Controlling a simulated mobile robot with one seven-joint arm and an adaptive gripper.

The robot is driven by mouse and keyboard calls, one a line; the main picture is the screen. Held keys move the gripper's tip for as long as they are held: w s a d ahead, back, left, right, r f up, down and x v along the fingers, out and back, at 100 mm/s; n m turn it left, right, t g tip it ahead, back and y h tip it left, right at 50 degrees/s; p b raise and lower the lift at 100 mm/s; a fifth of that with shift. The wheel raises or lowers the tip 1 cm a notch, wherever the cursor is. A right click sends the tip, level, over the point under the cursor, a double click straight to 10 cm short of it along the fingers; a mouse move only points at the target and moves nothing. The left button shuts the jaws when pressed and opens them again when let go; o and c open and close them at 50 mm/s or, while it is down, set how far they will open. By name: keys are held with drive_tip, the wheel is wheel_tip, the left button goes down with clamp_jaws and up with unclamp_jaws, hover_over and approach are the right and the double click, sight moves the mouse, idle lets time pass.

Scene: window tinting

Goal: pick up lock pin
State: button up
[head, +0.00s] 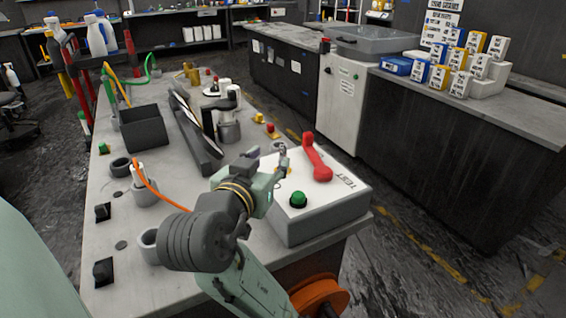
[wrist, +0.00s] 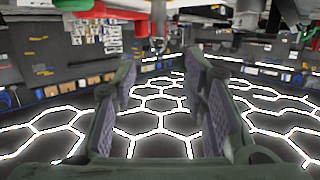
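My gripper (head: 281,162) is above the back left part of a grey box marked TEST (head: 322,213), left of its red handle (head: 316,158). In the wrist view my gripper (wrist: 160,78) shows two fingers with purple pads, set apart with nothing between them. The red handle (wrist: 113,8) shows at the top of that view. A green button (head: 298,199) sits on the front of the box. I cannot make out a lock pin in either view; my gripper and wrist cover part of the box top.
The long grey bench (head: 135,268) holds a black bin (head: 143,128), a dark rail (head: 196,135), a metal pot (head: 228,125) and small fittings. An orange cable (head: 160,195) arches close to my wrist. An orange reel (head: 320,296) hangs below the bench's near edge.

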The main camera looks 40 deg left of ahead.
sight(282, 150)
drive_tip(key=x, duration=0.5)
drive_tip(key=shift+p, duration=0.4)
drive_tip(key=x, duration=0.2)
drive_tip(key=p+x, duration=0.1)
drive_tip(key=x, duration=0.1)
drive_tip(key=shift+w+f, duration=0.3)
drive_tip(key=shift+w, duration=0.05)
drive_tip(key=shift+c, duration=0.6)
clamp_jaws()
